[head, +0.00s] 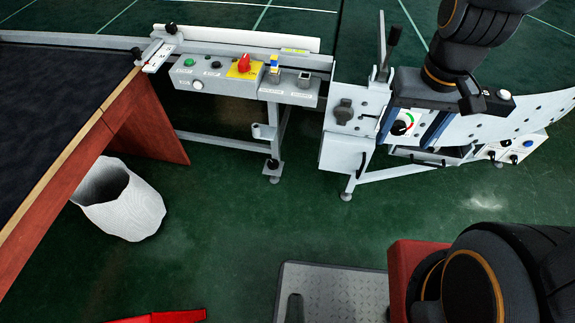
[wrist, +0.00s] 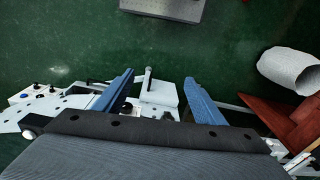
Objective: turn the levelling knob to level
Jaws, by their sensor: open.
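A grey control box (head: 215,75) with a green button, a red knob on yellow and switches stands left of the panel. A dark conveyor belt (head: 55,90) curves at left, with a white bin (head: 135,205) beside it. Green floor is clear in the middle.

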